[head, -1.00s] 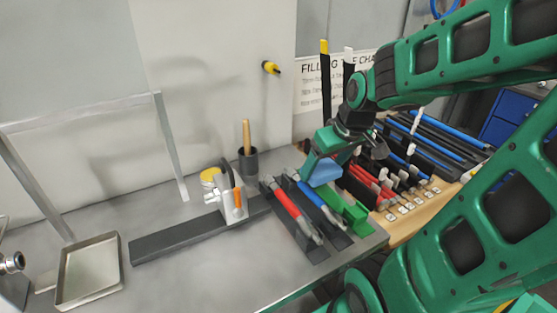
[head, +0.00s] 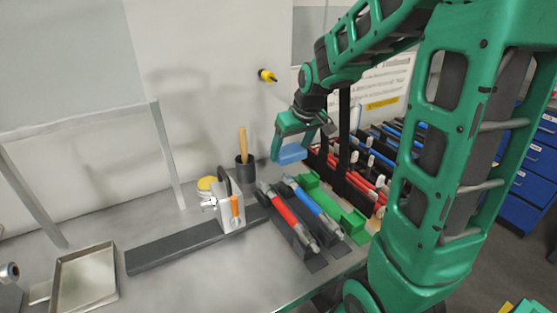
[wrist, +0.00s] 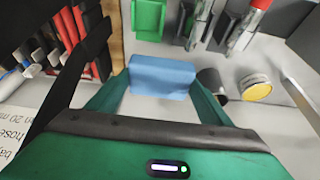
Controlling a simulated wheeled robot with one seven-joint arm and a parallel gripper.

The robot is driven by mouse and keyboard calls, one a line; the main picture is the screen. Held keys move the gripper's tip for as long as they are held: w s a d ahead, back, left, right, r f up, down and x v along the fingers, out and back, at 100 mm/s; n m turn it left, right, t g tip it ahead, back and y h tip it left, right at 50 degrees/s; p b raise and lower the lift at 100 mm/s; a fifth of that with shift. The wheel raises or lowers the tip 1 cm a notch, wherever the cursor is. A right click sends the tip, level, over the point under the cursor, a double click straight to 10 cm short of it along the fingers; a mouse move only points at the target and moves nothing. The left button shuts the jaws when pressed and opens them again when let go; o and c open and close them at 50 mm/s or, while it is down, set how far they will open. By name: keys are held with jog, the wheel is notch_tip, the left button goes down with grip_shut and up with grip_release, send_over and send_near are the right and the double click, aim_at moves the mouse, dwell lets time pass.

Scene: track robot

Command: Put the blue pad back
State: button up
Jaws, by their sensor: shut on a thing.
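The blue pad (head: 291,153) is a small light-blue block held at the tip of my gripper (head: 284,145). In the wrist view the blue pad (wrist: 162,76) sits between the two green fingers of my gripper (wrist: 160,90), which is shut on it. In the head view it is raised above the back of the bench, behind the tool holders. A green tray (head: 335,203) lies on the bench in front of and right of the pad; the green tray (wrist: 148,18) also shows at the top of the wrist view.
Red-handled (head: 286,212) and blue-handled (head: 317,200) tools lie in dark holders left of the green tray. A dark cup (head: 245,171) with a wooden handle and a yellow-lidded jar (head: 207,184) stand near the wall. A metal tray (head: 87,280) lies far left.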

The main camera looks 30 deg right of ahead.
jog(key=w, duration=0.1)
jog(key=w+f, duration=0.1)
jog(key=w, duration=0.1)
jog(key=w+f, duration=0.1)
jog(key=w, duration=0.1)
jog(key=shift+w+f, duration=0.25)
jog(key=shift+f, duration=1.9)
jog(key=shift+w+f, duration=0.2)
jog(key=shift+f, duration=0.15)
jog(key=shift+f, duration=0.1)
jog(key=o, duration=1.1)
